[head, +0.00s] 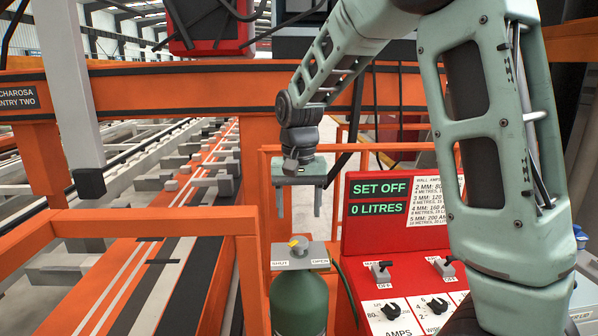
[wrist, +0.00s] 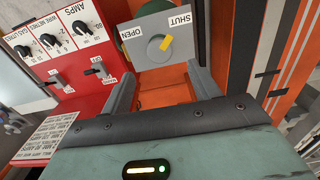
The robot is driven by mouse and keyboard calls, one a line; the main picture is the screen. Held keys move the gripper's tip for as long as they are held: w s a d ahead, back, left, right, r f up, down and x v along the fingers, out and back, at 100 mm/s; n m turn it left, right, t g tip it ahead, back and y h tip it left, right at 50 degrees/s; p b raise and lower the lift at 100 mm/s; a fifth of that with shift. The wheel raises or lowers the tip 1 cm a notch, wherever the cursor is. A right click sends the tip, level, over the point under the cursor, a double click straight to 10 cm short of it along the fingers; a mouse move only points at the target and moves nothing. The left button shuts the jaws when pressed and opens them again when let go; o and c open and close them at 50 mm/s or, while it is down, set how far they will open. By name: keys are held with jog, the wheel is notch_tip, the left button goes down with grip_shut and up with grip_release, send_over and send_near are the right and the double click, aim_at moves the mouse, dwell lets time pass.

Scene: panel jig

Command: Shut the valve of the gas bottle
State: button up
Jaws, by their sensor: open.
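The green gas bottle (head: 299,304) stands upright at the bottom centre of the head view. Its grey valve head (head: 316,250) has a SHUT label on the left and an OPEN label on the right. A round grey knob with a yellow mark (head: 297,243) sits on top. In the wrist view the knob (wrist: 153,49) shows just beyond my fingers, and its yellow mark (wrist: 167,43) lies on the SHUT side. The exact pointing angle is hard to tell. My gripper (head: 299,208) is open and empty, pointing down above the valve, apart from it.
A red panel (head: 358,235) right of the bottle carries switches, dials and a display (head: 379,189) reading SET OFF, 0 LITRES. Orange rails (head: 155,222) run left of and behind the bottle. A dark hose (head: 346,285) runs between bottle and panel.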

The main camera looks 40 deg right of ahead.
notch_tip(320, 180, up, 10)
jog(key=b, duration=0.1)
jog(key=shift+f, duration=0.1)
dwell(0.5)
